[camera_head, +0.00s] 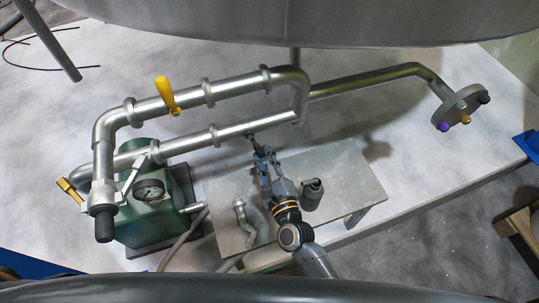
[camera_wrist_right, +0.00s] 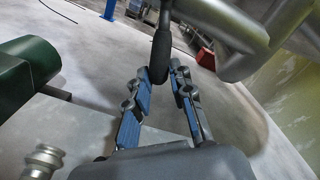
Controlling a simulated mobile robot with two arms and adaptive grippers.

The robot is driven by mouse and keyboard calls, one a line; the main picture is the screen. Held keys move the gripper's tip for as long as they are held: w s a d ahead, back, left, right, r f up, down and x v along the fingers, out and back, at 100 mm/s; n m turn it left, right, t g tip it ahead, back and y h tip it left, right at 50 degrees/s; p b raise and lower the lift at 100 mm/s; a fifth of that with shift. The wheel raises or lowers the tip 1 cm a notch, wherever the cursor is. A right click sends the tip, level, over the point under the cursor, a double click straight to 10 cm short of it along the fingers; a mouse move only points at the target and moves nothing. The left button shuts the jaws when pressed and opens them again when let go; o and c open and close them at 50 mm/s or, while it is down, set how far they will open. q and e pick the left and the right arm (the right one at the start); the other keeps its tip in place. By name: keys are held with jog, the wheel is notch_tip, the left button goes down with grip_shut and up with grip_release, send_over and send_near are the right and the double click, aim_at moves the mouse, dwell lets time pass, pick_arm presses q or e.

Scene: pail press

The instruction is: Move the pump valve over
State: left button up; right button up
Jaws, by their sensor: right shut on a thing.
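A dark valve handle (camera_wrist_right: 160,56) hangs down between my right gripper's fingers in the right wrist view. In the head view it is a small dark piece (camera_head: 251,137) at the lower silver pipe (camera_head: 228,131). My right gripper (camera_head: 261,152) is shut on this handle, with its blue-padded fingers (camera_wrist_right: 163,88) on either side of it. The fingers partly hide the handle in the head view. A green pump (camera_head: 160,218) with a round gauge stands at the left end of the pipes. My left gripper is not in view.
A yellow handle (camera_head: 166,94) sits on the upper pipe. A grey low table (camera_head: 345,172) under my right arm carries a short silver fitting (camera_head: 244,222) and a dark cup-like object (camera_head: 312,194). A flange with coloured knobs (camera_head: 461,106) ends the pipe at right.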

jog(key=shift+s+a, duration=0.15)
jog(key=shift+a, duration=0.15)
jog(key=shift+o, duration=0.2)
jog(key=shift+s+a, duration=0.2)
jog(key=shift+a, duration=0.3)
jog(key=shift+s+a, duration=0.15)
jog(key=shift+a, duration=0.35)
jog(key=o, duration=0.9)
jog(key=shift+c, duration=0.2)
jog(key=shift+o, duration=0.4)
jog(key=shift+a, duration=0.15)
jog(key=shift+s, duration=0.1)
jog(key=v, duration=1.2)
jog(key=shift+n, duration=0.3)
